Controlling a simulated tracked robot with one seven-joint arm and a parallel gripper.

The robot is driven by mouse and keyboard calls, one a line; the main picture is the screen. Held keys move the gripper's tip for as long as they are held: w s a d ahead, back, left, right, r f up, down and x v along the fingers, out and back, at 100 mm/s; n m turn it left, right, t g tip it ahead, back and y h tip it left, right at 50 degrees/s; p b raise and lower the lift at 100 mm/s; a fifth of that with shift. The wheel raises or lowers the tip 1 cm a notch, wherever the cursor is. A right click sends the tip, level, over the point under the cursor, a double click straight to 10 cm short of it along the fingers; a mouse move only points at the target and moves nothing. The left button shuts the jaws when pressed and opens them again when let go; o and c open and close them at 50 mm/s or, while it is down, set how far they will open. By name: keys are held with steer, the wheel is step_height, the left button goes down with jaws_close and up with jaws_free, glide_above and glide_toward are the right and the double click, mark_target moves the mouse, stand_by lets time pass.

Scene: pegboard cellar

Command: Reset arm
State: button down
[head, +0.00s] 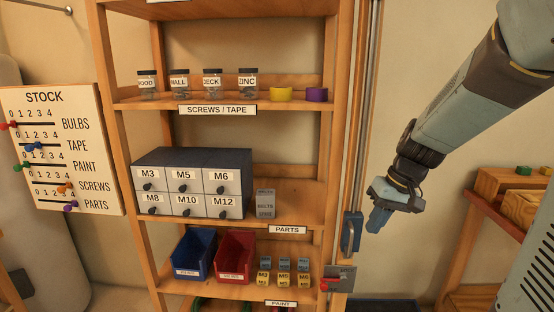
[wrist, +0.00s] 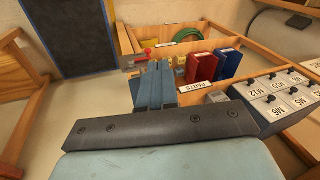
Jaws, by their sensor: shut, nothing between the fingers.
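My arm reaches in from the upper right of the head view.
A drawer cabinet (head: 196,158), a blue bin (head: 192,254), a red bin (head: 235,258) and labelled jars stand on the shelves. A blue handle (head: 351,232) and a red lever (head: 331,284) sit near my gripper. A wooden rack (head: 478,200) stands at right. A stock board (head: 62,150) hangs left.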

steer(key=s+r+m+t+h, duration=0.1)
steer(key=s+r+t+h, duration=0.2)
steer(key=s+r, duration=0.7)
steer(key=shift+s+d+r+t+h, duration=0.25)
steer(key=shift+s+t, duration=0.45)
steer(key=shift+s, duration=0.75)
